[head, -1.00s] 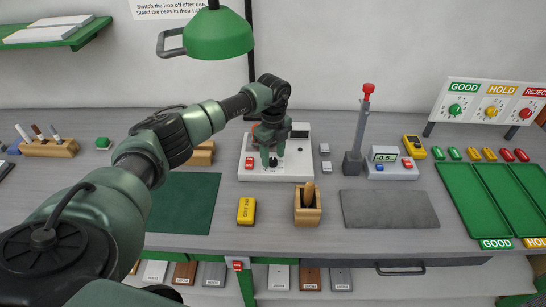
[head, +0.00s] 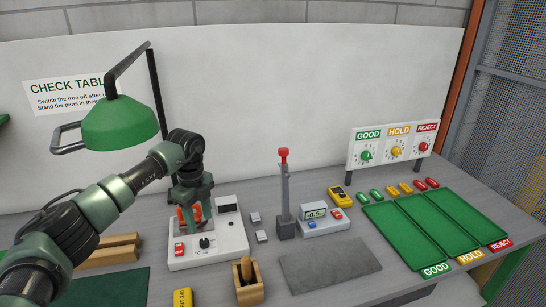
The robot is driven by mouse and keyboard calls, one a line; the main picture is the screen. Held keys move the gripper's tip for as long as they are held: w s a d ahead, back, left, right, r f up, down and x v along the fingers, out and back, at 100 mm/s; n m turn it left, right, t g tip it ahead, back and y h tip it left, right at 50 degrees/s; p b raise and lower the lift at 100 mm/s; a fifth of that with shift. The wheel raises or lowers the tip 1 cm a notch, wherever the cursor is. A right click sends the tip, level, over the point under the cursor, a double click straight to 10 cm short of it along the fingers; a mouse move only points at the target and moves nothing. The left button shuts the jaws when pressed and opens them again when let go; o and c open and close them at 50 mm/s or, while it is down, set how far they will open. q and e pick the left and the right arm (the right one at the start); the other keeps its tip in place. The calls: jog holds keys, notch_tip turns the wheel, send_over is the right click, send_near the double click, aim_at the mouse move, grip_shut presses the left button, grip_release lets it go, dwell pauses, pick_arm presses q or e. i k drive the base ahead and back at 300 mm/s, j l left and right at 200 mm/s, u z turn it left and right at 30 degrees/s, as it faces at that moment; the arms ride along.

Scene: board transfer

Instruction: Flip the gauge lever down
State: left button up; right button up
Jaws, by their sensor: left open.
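The gauge lever (head: 285,185) is a grey post with a red knob on top, standing upright on a dark base. Beside it on the right is a light grey gauge box (head: 322,222) with a small digital display and red and blue buttons. My left gripper (head: 195,220) is open, pointing down over a white unit (head: 230,240) with a red switch and a black dial, well to the left of the lever. Orange-red parts show between and behind its fingers; I cannot tell whether they touch. My right gripper is not in view.
A grey mat (head: 330,265) lies in front of the gauge. A wooden holder (head: 248,290) stands in front of the white unit. Green trays (head: 410,232) and coloured pieces are at the right. A green lamp (head: 120,125) hangs at the left.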

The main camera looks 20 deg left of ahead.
aim_at(283, 152)
jog(key=k+l, duration=0.8)
jog(key=k, duration=0.05)
